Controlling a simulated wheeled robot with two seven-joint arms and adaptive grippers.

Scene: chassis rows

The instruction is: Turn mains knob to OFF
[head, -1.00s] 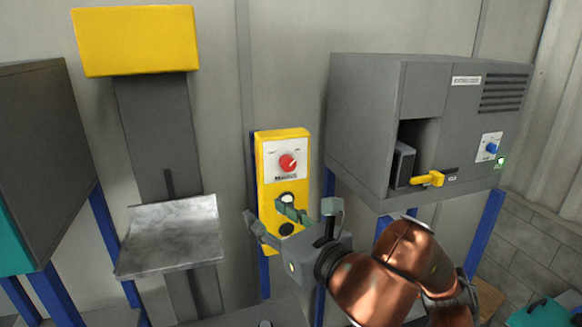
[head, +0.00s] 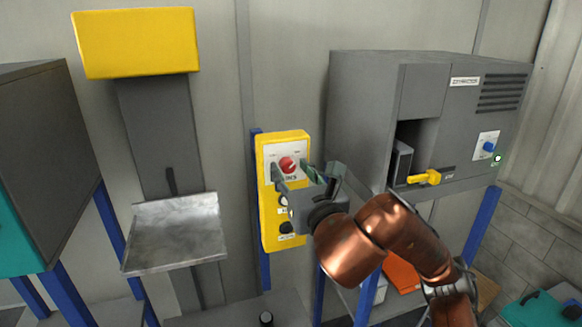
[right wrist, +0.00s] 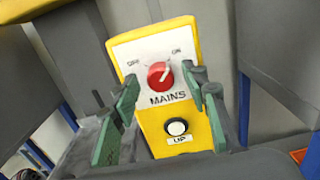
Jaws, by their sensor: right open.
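The red mains knob (head: 288,164) sits on a white plate marked MAINS near the top of a yellow control panel (head: 266,232). In the right wrist view the knob (right wrist: 159,75) stands between the OFF and ON marks, its pale pointer line tilted up and right towards ON. My right gripper (head: 305,176) is open in front of the panel. Its green-padded fingers (right wrist: 160,88) show to the left and right of the knob in the wrist view; contact cannot be made out, and nothing is held. My left gripper is not in view.
Below the knob are a white UP button (right wrist: 177,127) and a dark button (head: 286,227). A grey cabinet (head: 365,110) with a yellow handle (head: 424,178) and blue knob stands to the right. A metal tray (head: 175,231) juts out to the left.

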